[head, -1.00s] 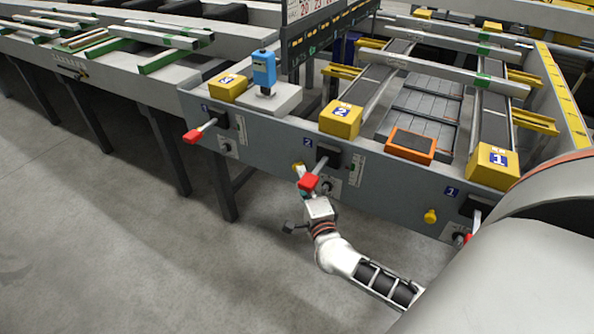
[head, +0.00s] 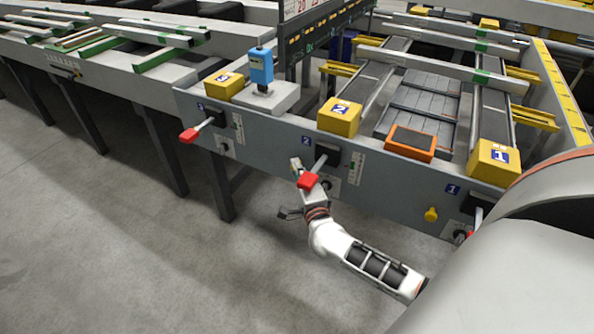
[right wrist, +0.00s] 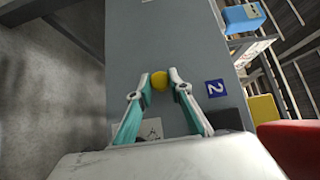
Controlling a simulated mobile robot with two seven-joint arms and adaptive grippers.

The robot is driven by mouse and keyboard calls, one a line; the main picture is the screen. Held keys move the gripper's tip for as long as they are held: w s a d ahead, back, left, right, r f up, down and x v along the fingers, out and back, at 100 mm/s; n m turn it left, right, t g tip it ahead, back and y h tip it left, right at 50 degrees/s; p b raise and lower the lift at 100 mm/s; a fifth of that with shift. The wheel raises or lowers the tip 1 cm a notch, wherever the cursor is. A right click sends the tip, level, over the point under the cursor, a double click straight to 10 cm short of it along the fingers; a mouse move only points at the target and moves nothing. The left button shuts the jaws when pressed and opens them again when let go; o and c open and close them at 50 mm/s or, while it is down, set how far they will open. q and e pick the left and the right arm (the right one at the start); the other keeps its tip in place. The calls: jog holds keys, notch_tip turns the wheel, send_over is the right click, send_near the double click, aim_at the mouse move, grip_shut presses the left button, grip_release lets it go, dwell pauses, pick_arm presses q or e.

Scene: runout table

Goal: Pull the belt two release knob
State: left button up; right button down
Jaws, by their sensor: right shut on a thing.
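The belt two release knob is a yellow knob (right wrist: 159,80) on the grey front panel (right wrist: 160,40), left of the blue "2" label (right wrist: 215,88) in the right wrist view. My right gripper (right wrist: 160,81) is shut on it, one fingertip on each side. In the head view my right gripper (head: 296,166) reaches up to the panel just left of the belt two lever, and its fingers hide the knob. My left gripper is not in view.
The belt two lever with its red grip (head: 308,181) sticks out right in front of my right gripper. Another red-gripped lever (head: 189,135) is to the left. A yellow knob (head: 431,214) sits by the "1" label. Open floor lies in front.

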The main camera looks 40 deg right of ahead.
jog(key=shift+s+a+f+p, duration=0.1)
jog(key=shift+s+a+p, duration=0.15)
jog(key=shift+a, duration=0.2)
jog(key=shift+s+a+p, duration=0.1)
jog(key=shift+a+p, duration=0.2)
jog(key=shift+a, duration=0.15)
jog(key=c, duration=1.8)
grip_release()
jog(key=shift+c, duration=0.2)
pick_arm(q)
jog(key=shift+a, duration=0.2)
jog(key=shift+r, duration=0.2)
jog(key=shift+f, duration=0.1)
pick_arm(e)
jog(key=v, duration=1.2)
jog(key=shift+d, duration=0.1)
